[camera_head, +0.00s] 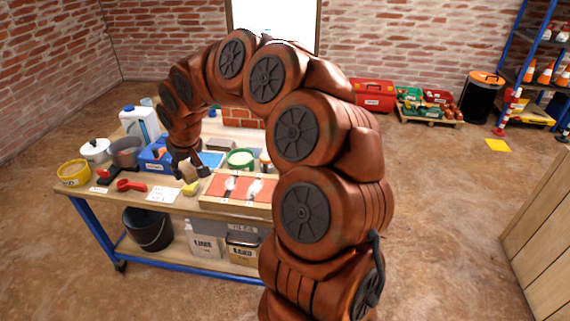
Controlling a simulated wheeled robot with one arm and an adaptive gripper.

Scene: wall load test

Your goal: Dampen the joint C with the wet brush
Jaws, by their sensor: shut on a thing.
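My gripper (189,172) is over the workbench (225,212), at the left end of the tray and just above a small yellow thing (190,188). It is shut on that thing, which is too small here to tell as a brush or a block. The wooden tray (232,206) holds reddish brick pieces with whitish patches (254,188) at the joints between them. I cannot read any letter that marks joint C. The gripper's fingers partly hide what they hold.
A blue box (155,158), a green-rimmed tub (241,158), a white jug (139,123), a grey pot (126,151) and a yellow tub (74,172) crowd the bench's back and left. A white card (163,194) and a red-handled tool (131,185) lie in front.

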